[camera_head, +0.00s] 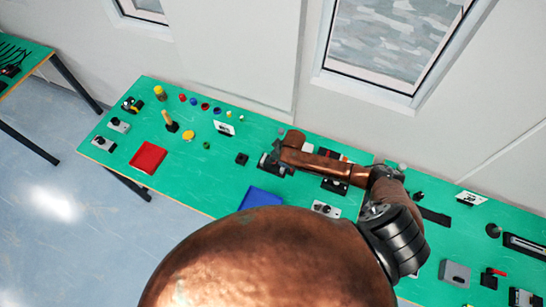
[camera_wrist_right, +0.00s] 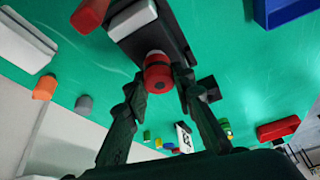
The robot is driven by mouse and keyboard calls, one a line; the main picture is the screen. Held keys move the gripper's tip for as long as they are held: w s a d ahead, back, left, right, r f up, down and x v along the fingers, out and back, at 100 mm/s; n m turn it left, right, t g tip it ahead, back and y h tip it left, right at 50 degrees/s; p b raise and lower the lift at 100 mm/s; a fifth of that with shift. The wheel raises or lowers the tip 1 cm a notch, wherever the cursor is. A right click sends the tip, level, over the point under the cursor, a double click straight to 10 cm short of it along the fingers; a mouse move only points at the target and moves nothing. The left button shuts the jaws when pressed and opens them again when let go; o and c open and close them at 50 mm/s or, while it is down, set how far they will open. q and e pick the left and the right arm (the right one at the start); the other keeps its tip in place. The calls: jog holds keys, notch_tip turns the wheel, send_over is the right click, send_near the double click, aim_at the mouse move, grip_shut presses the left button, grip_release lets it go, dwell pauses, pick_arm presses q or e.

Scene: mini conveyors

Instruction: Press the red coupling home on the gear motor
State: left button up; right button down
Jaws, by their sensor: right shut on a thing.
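The red coupling (camera_wrist_right: 157,75) is at the end of the gear motor (camera_wrist_right: 158,38), a dark block with a pale grey part, in the right wrist view. My right gripper (camera_wrist_right: 160,82) is shut on the coupling, one finger on each side. The coupling lies in line with the motor's end face; how far it is seated on the shaft cannot be told. In the head view my right arm reaches in from the right and the gripper (camera_head: 276,157) is over the gear motor (camera_head: 266,165), hiding the coupling. My left gripper is not in view.
A blue tray (camera_head: 260,197) lies on the green table in front, and a red tray (camera_head: 148,158) at the left. A small black block (camera_head: 242,158) stands close to the motor's left. A white sign (camera_head: 224,128) and several small coloured parts stand at the back.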

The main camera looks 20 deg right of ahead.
jog(key=shift+f, duration=0.55)
jog(key=c, duration=1.6)
grip_release()
jog(key=shift+r, duration=0.1)
jog(key=v, duration=1.2)
jog(key=shift+w+a, duration=0.1)
